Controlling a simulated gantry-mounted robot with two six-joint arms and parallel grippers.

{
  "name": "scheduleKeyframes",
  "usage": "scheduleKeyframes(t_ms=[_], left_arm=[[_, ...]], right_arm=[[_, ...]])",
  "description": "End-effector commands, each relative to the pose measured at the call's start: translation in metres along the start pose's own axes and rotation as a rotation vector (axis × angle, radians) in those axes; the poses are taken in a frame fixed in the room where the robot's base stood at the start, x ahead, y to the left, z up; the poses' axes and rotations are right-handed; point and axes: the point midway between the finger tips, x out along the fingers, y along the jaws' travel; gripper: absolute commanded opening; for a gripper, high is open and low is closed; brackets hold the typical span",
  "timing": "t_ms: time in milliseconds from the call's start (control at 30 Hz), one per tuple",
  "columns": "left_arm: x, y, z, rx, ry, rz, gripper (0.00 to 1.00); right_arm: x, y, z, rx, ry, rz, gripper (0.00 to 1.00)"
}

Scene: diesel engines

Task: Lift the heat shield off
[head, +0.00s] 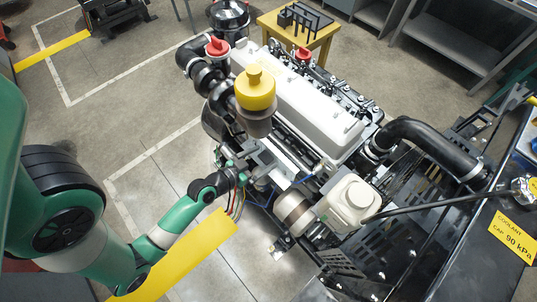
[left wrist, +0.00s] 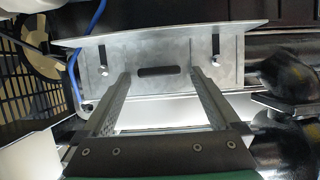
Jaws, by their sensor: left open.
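The heat shield (left wrist: 160,48) is a bare grey metal plate with a bent upper lip in the left wrist view. It has a dark horizontal slot in its middle and a bolt in a vertical slot on each side. My left gripper (left wrist: 160,82) is open, its two fingers pointing at the plate on either side of the horizontal slot. Nothing is between the fingers; whether the tips touch the plate I cannot tell. In the head view my left gripper (head: 262,158) is at the engine's near side, where the shield is mostly hard to make out.
The engine (head: 310,100) has a yellow-capped filter (head: 255,92) standing above my gripper. A white reservoir (head: 352,200) and a black hose (head: 425,140) are on the right. A blue wire (left wrist: 75,72) runs by the shield's left end. Open floor lies left of the engine.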

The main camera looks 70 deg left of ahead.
Motion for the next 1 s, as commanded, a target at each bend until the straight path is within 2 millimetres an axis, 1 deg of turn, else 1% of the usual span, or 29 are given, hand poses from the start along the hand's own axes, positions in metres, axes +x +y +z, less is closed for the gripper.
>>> scheduleKeyframes(t_ms=[67,233,267,400,467,500,667,700,800,1000], left_arm=[[0.0049,0.0002,0.0000,-0.001,0.000,0.001,0.96],[0.0050,0.0000,0.0006,-0.001,-0.001,0.000,0.96],[0.0049,0.0000,0.0006,-0.001,-0.001,0.000,0.94],[0.0048,0.0000,0.0005,-0.001,-0.001,0.000,0.69],[0.0047,0.0000,0.0005,-0.001,-0.001,0.000,0.58],[0.0047,0.0000,0.0006,-0.001,-0.001,0.000,0.51],[0.0046,0.0000,0.0005,-0.001,-0.001,0.000,0.22],[0.0046,0.0000,0.0005,-0.001,-0.001,0.000,0.15],[0.0046,0.0000,0.0005,-0.001,-0.001,0.000,0.00],[0.0046,0.0000,0.0004,-0.001,-0.001,0.000,0.00]], right_arm=[[0.0003,0.0000,-0.0002,0.000,0.000,0.000,0.63],[0.0001,0.0000,0.0000,0.000,0.000,0.000,0.63],[0.0001,0.0000,0.0000,0.000,0.000,0.000,0.63],[0.0000,0.0000,0.0000,0.000,0.000,0.000,0.63],[0.0000,0.0000,0.0000,0.000,0.000,0.000,0.63],[0.0000,0.0000,0.0000,0.000,0.000,0.000,0.63],[0.0001,0.0000,0.0000,0.000,0.000,0.000,0.63],[0.0001,0.0000,0.0000,0.000,0.000,0.000,0.63],[0.0001,0.0000,0.0000,0.000,0.000,0.000,0.63],[0.0001,0.0000,0.0000,0.000,0.000,0.000,0.63]])
